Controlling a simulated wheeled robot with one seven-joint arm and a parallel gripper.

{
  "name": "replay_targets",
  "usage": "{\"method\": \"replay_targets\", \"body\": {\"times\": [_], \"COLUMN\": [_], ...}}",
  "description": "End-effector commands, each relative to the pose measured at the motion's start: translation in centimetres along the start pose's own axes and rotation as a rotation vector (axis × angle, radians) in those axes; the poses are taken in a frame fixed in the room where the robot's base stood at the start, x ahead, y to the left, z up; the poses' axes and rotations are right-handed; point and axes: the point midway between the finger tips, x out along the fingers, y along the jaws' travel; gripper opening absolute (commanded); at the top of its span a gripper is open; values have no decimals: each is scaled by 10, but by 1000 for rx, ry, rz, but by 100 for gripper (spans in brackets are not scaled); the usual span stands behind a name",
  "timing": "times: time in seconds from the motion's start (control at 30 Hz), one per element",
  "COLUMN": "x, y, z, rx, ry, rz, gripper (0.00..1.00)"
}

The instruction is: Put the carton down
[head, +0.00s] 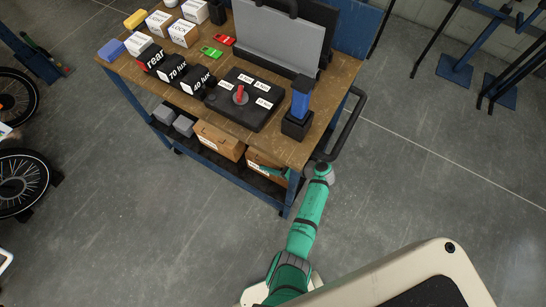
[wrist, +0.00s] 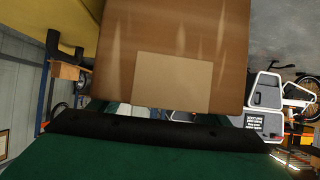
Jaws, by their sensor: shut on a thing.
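A brown carton (wrist: 175,28) with a pale tan patch fills the upper middle of the wrist view, right in front of my gripper. In the head view my gripper (head: 282,171) reaches under the right end of the bench top and is shut on a brown carton (head: 256,160), partly hidden by the top. The fingertips are mostly hidden. I cannot tell whether the carton rests on the lower shelf (head: 258,183) or hangs just above it.
Another brown carton (head: 218,141) stands to the left on the lower shelf. The wooden bench top (head: 205,112) overhangs, bearing black boxes, a black tray (head: 262,121) and a blue-and-black tool (head: 299,105). A dark handle rail (head: 350,125) sticks out at the right.

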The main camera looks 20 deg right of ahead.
Motion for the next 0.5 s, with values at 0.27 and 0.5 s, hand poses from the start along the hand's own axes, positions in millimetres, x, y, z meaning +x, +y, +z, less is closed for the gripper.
{"method": "replay_targets", "body": {"times": [0.27, 0.5], "x": [2, 4], "y": [2, 2], "z": [2, 4], "rx": [-4, -4], "ry": [6, 5], "rz": [3, 2], "gripper": [8, 8]}}
